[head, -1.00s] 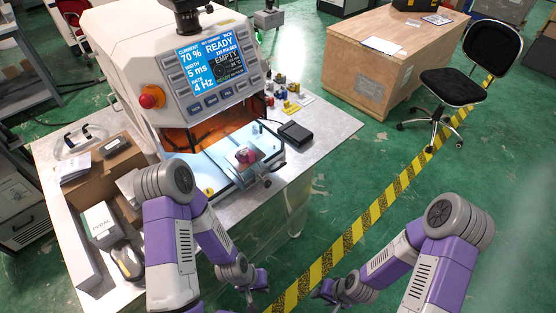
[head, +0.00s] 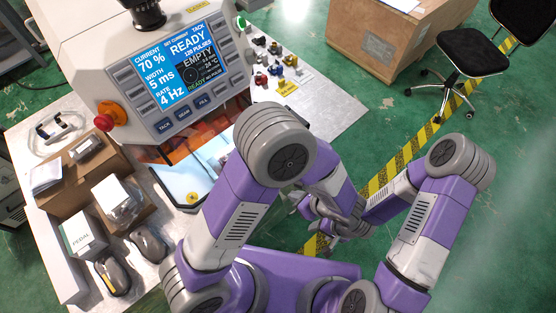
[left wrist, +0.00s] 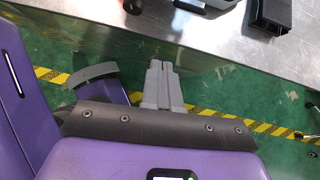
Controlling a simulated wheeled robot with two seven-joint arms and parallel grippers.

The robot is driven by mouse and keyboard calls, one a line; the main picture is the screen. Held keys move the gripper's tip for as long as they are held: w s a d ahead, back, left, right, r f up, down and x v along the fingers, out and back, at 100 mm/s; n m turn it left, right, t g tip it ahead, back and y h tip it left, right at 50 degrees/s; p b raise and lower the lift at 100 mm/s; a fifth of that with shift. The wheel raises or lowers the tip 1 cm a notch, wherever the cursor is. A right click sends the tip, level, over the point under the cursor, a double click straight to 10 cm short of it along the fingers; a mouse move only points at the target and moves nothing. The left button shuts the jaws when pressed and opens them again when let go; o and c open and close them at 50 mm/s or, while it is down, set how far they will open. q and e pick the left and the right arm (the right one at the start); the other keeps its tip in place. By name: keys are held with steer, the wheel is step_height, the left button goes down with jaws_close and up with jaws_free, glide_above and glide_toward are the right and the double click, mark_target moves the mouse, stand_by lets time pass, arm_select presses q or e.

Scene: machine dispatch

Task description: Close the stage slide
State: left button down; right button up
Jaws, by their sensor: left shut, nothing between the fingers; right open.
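The laser machine's lit chamber (head: 190,175) shows its left part in the head view. My left arm covers the rest of its front, so the stage slide and how far it is out are hidden there. My left gripper (left wrist: 161,68) is shut and empty in the left wrist view, its fingertips just off the metal table's edge and touching nothing that I can see. A dark bar at that view's top edge (left wrist: 203,5) is cut off; I cannot tell if it belongs to the slide. My right gripper (head: 322,236) is open, low beside my left gripper and partly overlapped.
The metal table (head: 325,105) carries small coloured parts (head: 283,70) at the machine's right. A black block (left wrist: 270,13) lies near the table edge in the left wrist view. A cardboard box (head: 75,190) and pedal carton (head: 83,233) stand left.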

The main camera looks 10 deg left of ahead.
arm_select(q)
steer(key=w+a+f+m+t, duration=0.1)
steer(key=w+a+f, duration=0.4)
steer(key=w+a, duration=0.2)
steer(key=shift+w+a+f, duration=0.35)
steer(key=shift+w+a, duration=0.05)
steer(key=shift+w, duration=0.2)
steer(key=shift+a+t, duration=0.1)
steer(key=shift+t, duration=0.2)
steer(key=w+a+b, duration=0.1)
steer(key=w+a, duration=0.2)
steer(key=w+a+b, duration=0.1)
steer(key=w+a, duration=0.1)
steer(key=a, duration=0.2)
steer(key=w+a+b, duration=0.2)
steer(key=w+a, duration=0.1)
steer(key=a, duration=0.1)
steer(key=shift+w+a+f, duration=0.1)
steer(key=shift+w+a, duration=0.05)
steer(key=shift+w, duration=0.2)
steer(key=shift+w+a, duration=0.55)
steer(key=shift+a, duration=0.1)
steer(key=shift+w+r, duration=0.1)
steer(key=shift+r, duration=0.1)
